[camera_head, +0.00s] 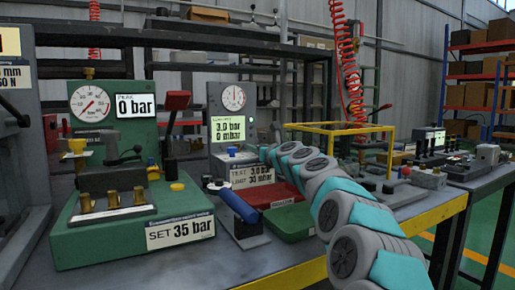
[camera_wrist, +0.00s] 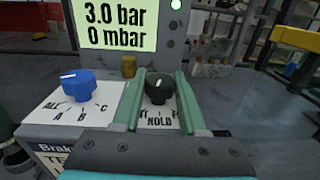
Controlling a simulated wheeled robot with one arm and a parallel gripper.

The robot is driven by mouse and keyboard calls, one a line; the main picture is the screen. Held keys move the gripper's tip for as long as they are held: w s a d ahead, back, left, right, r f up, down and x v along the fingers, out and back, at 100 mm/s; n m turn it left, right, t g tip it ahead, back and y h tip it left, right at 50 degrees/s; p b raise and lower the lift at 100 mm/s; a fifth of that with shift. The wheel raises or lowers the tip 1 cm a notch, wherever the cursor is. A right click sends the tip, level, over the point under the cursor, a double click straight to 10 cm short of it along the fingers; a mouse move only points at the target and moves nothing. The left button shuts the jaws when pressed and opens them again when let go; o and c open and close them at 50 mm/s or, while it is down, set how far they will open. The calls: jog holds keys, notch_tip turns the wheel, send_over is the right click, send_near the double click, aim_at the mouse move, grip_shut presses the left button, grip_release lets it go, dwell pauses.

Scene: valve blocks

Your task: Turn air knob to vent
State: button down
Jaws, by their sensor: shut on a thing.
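The air knob (camera_wrist: 159,88) is black, with a small pale mark on top. It stands on a light panel marked HOLD just in front of it; the labels on both sides are partly covered. My gripper (camera_wrist: 158,104) has its two green fingers shut on this knob, one on each side. A blue knob (camera_wrist: 78,86) marked ALL, A, B, C is to the left, apart from my fingers. The display (camera_wrist: 117,24) reads 3.0 bar and 0 mbar. In the head view my arm reaches to this station, and my wrist hides the air knob.
A green test rig (camera_head: 135,215) with a 0 bar display stands left of the station. A blue-handled lever (camera_head: 238,206) and a red tray (camera_head: 268,194) lie in front. A yellow frame (camera_head: 340,128) and coiled red hose (camera_head: 348,70) are behind my arm.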

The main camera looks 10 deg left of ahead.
jog(key=shift+a+m+h+p, duration=0.15)
jog(key=shift+m+h+p, duration=0.2)
jog(key=shift+p, duration=0.2)
jog(key=m+t+h+p, duration=0.2)
jog(key=h+p, duration=0.1)
jog(key=shift+r+h, duration=0.15)
jog(key=shift+h, duration=0.1)
jog(key=shift+m+h+p, duration=0.75)
jog(key=shift+m+h, duration=0.2)
jog(key=shift+h, duration=0.25)
jog(key=shift+f+m+t+h+p, duration=0.25)
jog(key=shift+m+h+p, duration=0.2)
jog(key=shift+h, duration=0.35)
jog(key=shift+m+h, duration=0.25)
jog(key=shift+h, duration=0.05)
jog(key=shift+c, duration=2.2)
grip_release()
